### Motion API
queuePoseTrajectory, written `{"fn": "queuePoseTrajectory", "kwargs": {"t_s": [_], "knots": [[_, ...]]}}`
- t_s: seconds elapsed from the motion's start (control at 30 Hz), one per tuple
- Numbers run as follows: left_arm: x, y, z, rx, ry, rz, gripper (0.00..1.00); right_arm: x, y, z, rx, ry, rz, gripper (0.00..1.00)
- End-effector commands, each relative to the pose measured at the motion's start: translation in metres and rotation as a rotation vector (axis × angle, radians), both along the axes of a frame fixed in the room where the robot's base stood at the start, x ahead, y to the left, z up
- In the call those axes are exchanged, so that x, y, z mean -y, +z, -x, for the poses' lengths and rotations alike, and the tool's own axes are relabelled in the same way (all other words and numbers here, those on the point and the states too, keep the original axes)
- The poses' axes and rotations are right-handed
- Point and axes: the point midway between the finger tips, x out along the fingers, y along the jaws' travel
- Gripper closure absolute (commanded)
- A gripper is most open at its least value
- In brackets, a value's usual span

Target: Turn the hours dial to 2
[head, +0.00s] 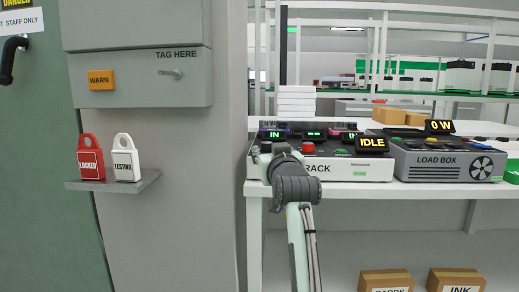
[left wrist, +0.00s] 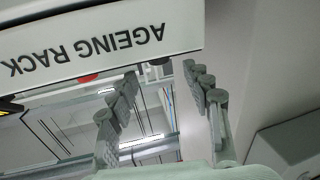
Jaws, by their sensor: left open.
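The ageing rack (head: 345,171) stands on the white bench, with dark displays and buttons on top; the arm covers its left front. It shows upside down in the left wrist view (left wrist: 100,42). I cannot make out an hours dial or its setting. A small dark knob-like part (left wrist: 158,62) shows at the rack's edge, between my fingertips as seen; I cannot tell if it is the dial. My left gripper (left wrist: 160,78) is open with nothing between its fingers. In the head view it is at the rack's left front corner, mostly hidden by its own wrist. My right gripper is not in view.
A load box (head: 432,163) stands right of the rack. The rack's IDLE display (head: 371,143) and a red button (head: 307,147) show on top. Left, a wall shelf (head: 112,184) holds a red and a white tag. Boxes (head: 386,280) stand below the bench.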

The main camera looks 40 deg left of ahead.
Motion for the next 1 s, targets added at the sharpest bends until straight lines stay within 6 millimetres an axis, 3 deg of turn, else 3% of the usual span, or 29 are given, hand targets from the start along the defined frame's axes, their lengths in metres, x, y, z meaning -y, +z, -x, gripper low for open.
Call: {"fn": "queuePoseTrajectory", "kwargs": {"t_s": [0.5, 0.9, 1.0], "knots": [[-0.046, 0.001, -0.050, 0.001, -0.001, 0.004, 0.51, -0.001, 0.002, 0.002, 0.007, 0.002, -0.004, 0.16], [-0.052, 0.000, -0.057, -0.001, -0.001, 0.002, 0.51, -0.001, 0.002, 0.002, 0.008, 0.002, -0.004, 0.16], [-0.052, 0.000, -0.057, -0.001, -0.001, 0.002, 0.63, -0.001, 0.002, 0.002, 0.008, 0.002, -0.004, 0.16]]}}
